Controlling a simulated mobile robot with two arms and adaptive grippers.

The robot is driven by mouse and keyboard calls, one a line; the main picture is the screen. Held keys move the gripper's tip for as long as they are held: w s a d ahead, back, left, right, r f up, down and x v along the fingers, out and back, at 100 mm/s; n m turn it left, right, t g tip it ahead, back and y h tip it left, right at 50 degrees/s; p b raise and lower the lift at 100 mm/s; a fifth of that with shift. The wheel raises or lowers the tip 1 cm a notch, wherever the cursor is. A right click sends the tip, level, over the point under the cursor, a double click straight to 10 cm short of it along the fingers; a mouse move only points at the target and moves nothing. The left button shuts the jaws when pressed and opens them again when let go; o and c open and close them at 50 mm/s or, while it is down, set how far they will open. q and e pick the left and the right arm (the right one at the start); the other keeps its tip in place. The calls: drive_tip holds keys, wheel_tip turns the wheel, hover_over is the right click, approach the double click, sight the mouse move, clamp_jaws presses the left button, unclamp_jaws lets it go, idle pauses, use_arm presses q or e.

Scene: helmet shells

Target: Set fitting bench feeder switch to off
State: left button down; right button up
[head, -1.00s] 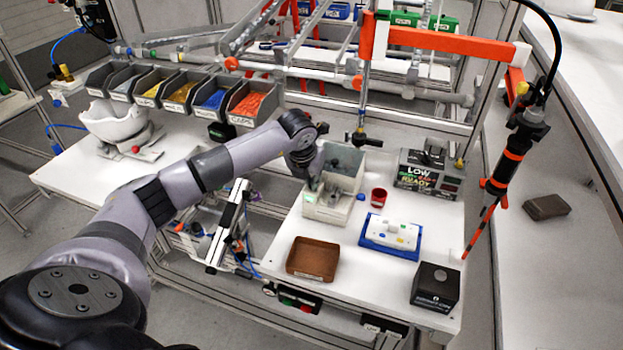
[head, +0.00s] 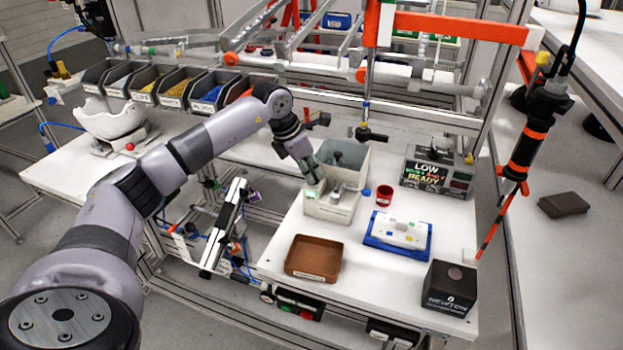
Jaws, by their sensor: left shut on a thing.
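The feeder is a grey open box (head: 352,163) with a lower front block (head: 330,207), standing at the back left of the fitting bench (head: 362,285). My left gripper (head: 316,184) reaches down from the upper left to the left part of that front block. Its fingers are shut on a small part there, at the place of the feeder switch. The fingers cover the switch, so its position cannot be told. A small green patch shows on the block beside the fingertips. My right gripper is not in view.
A red cup (head: 384,195), a blue tray with a white block (head: 397,235), a brown tray (head: 314,258), a black box (head: 449,287) and a display unit (head: 438,174) stand on the bench. A driver tool (head: 527,150) hangs at the right. Parts bins (head: 143,95) line the back left.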

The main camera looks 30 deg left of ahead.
use_arm(q)
drive_tip(key=m, duration=0.2)
drive_tip(key=m+g+h+b, duration=0.1)
drive_tip(key=m, duration=0.1)
drive_tip(key=shift+w+a+m, duration=0.15)
drive_tip(key=shift+w+m, duration=0.05)
drive_tip(key=shift+m, duration=0.1)
drive_tip(key=shift+w+a+r+m+g+h+b, duration=0.1)
drive_tip(key=shift+m+g+h+b, duration=0.25)
drive_tip(key=shift+m, duration=0.8)
drive_tip(key=shift+w+m+g+h+b, duration=0.1)
drive_tip(key=shift+m+g+h+b, duration=0.25)
drive_tip(key=shift+m, duration=0.8)
drive_tip(key=c, duration=1.7)
unclamp_jaws()
drive_tip(key=shift+s, duration=0.1)
